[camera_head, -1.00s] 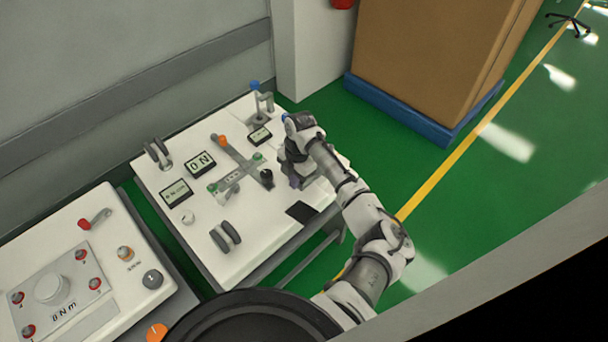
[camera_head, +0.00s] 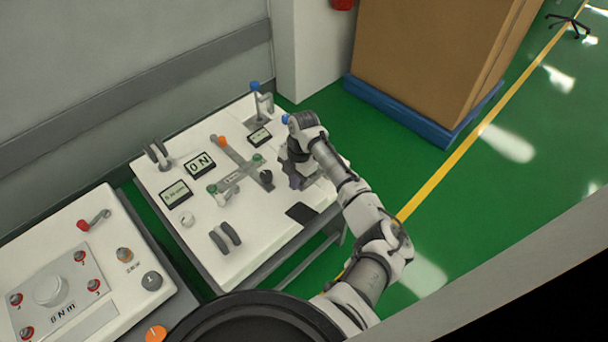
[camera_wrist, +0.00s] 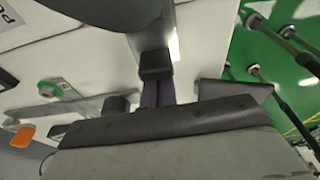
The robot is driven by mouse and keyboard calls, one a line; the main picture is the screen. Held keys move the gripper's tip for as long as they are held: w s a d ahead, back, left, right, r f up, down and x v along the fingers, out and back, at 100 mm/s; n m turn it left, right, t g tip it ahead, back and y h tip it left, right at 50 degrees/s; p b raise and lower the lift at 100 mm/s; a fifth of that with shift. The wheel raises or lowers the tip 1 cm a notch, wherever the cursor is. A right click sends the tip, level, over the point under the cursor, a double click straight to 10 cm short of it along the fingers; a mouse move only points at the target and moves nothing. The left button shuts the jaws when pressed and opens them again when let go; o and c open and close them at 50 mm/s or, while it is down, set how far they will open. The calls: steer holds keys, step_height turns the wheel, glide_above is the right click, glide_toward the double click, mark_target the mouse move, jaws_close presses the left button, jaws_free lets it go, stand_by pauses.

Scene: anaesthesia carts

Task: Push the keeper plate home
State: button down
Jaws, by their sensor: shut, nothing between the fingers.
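A grey cross-shaped fixture (camera_head: 243,163) lies on the white cart top, with a labelled bar, green knobs, an orange end and a dark knob (camera_head: 266,177). I cannot tell for sure which of its parts is the keeper plate. My gripper (camera_head: 296,182) points down just right of the dark knob, low over the cart top; its fingertips are hidden in the head view. In the wrist view the shut fingers (camera_wrist: 156,75) show at the middle, empty, near a large grey rounded shape. A green knob (camera_wrist: 49,88) and the orange end (camera_wrist: 23,137) show at left. Contact cannot be told.
A blue-topped lever (camera_head: 255,90) stands at the cart's back corner. Display panels (camera_head: 200,163) and a dark double wheel (camera_head: 225,236) sit on the left and front. A second cart (camera_head: 120,285) stands at the left. Green floor is open to the right.

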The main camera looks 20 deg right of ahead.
steer(key=d, duration=0.1)
steer(key=w+d+h, duration=0.1)
steer(key=d, duration=0.1)
steer(key=d+t+h, duration=0.1)
steer(key=d, duration=0.1)
steer(key=shift+w+d+r+m, duration=0.2)
steer(key=shift+w+r+m, duration=0.1)
steer(key=shift+r, duration=0.1)
steer(key=shift+s+a+p, duration=0.15)
steer(key=shift+a+p, duration=0.2)
steer(key=r+p, duration=0.3)
steer(key=shift+w+r+p, duration=0.35)
steer(key=shift+s+d+r+p, duration=0.15)
steer(key=shift+r+p, duration=0.1)
steer(key=shift+r, duration=0.2)
steer(key=shift+s+d+r+p, duration=0.15)
steer(key=shift+r+p, duration=0.1)
steer(key=shift+r, duration=0.15)
steer(key=r+p, duration=0.1)
steer(key=a+r+p, duration=0.1)
steer(key=shift+r, duration=0.35)
steer(key=shift+a, duration=0.1)
